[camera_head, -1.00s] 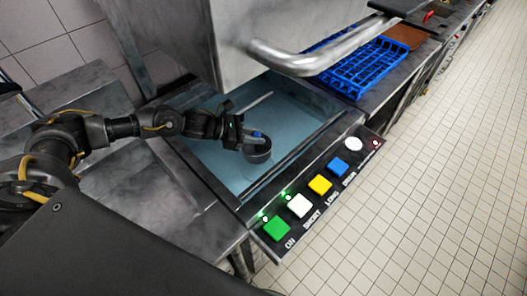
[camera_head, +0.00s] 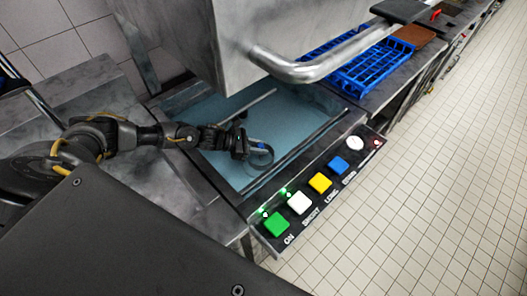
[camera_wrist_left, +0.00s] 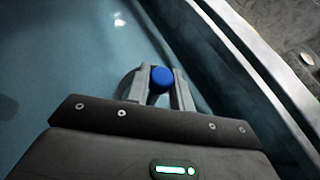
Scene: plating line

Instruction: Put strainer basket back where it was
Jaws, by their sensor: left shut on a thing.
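The strainer basket (camera_head: 261,158) is a small dark round cup. It shows as a faint ring and looks to be down in the bluish water of the machine's basin. My left gripper (camera_head: 254,147) reaches in from the left over the basin and is shut on the basket's blue knob. In the left wrist view the blue knob (camera_wrist_left: 161,78) sits between the two grey fingers, and the basket's body is hidden below it. Whether the basket touches the basin floor cannot be told. My right gripper is not in view.
The basin (camera_head: 213,168) has metal rims, with the raised steel hood and its bar handle (camera_head: 305,70) above. A button panel (camera_head: 330,190) runs along the front edge. A blue rack (camera_head: 375,67) stands on the counter at right. Tiled floor lies beyond.

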